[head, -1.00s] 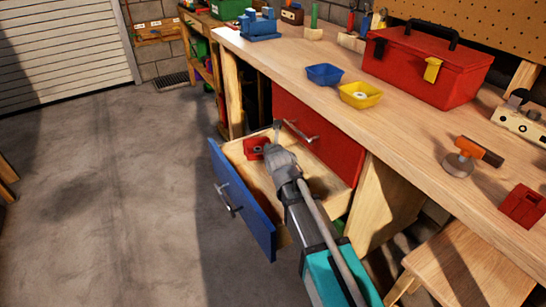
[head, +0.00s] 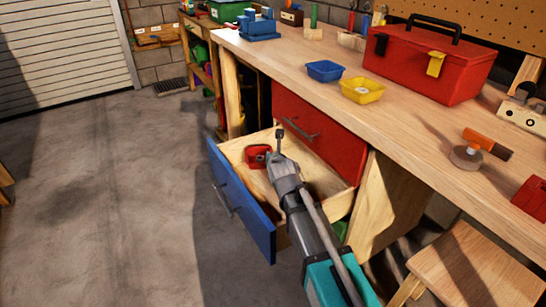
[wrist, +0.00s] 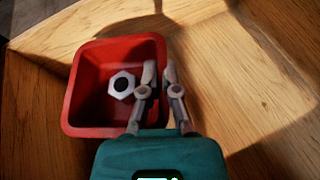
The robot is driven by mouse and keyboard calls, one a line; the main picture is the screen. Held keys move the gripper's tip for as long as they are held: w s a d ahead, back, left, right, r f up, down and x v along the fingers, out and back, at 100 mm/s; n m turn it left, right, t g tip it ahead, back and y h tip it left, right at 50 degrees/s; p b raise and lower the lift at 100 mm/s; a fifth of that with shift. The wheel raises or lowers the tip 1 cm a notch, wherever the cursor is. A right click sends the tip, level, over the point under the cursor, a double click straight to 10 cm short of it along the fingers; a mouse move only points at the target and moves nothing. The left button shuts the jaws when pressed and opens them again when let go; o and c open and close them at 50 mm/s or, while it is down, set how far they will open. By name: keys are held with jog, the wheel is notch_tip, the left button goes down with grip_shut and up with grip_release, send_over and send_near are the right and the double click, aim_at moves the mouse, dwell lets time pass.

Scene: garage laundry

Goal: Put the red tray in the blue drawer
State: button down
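The red tray (head: 257,153) is inside the pulled-out blue drawer (head: 240,207), near its back left part. In the wrist view the red tray (wrist: 90,118) is seen from above, with a pale hex nut (wrist: 122,85) in it. My gripper (wrist: 160,75) straddles the tray's right wall, one finger inside and one outside, with the tips close together on it. In the head view my gripper (head: 274,147) is over the drawer at the tray's right side. I cannot tell whether the tray's underside touches the drawer floor.
A closed red drawer (head: 318,132) is behind the open one. A blue bin (head: 325,72), a yellow bin (head: 362,90) and a red toolbox (head: 425,70) stand on the bench above. A wooden stool (head: 465,268) is at lower right. The drawer's right part is clear.

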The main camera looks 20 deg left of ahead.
jog(key=shift+f+b, duration=0.6)
jog(key=shift+b, duration=0.05)
jog(key=c, duration=0.8)
grip_release()
jog(key=shift+r, duration=0.2)
jog(key=shift+r+p, duration=0.65)
jog(key=shift+p, duration=0.2)
jog(key=p+v, duration=0.4)
jog(key=v, duration=0.8)
jog(key=shift+f, duration=0.2)
